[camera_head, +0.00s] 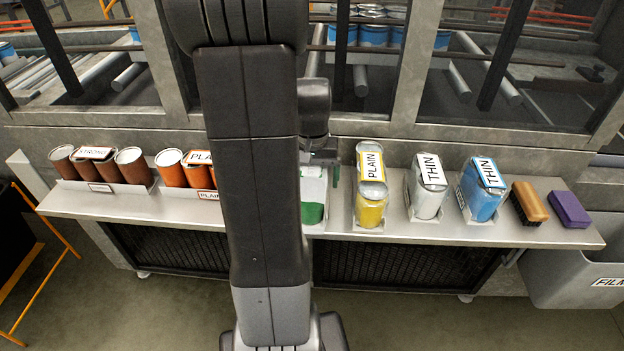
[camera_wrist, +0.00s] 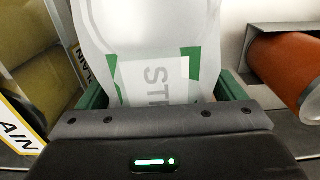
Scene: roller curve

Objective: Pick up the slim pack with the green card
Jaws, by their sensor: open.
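The slim pack with the green card (camera_head: 314,190) is white and stands on the steel shelf, partly hidden behind my arm in the head view. In the wrist view the white pack (camera_wrist: 150,28) fills the middle, and its card (camera_wrist: 155,75) has green edges and grey letters starting "ST". My gripper (camera_wrist: 163,92) is open, with one green finger at each side of the pack's near end. In the head view my gripper (camera_head: 324,158) is over the pack's upper part, partly hidden. I cannot tell whether the fingers touch the pack.
A yellow pack with a PLAIN card (camera_head: 371,205) stands close at right, then a silver THIN pack (camera_head: 426,200), a blue THIN pack (camera_head: 482,200), a brush (camera_head: 529,203) and a purple block (camera_head: 569,209). Orange cans (camera_head: 172,170) stand left on the shelf (camera_head: 330,226). A machine frame is behind.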

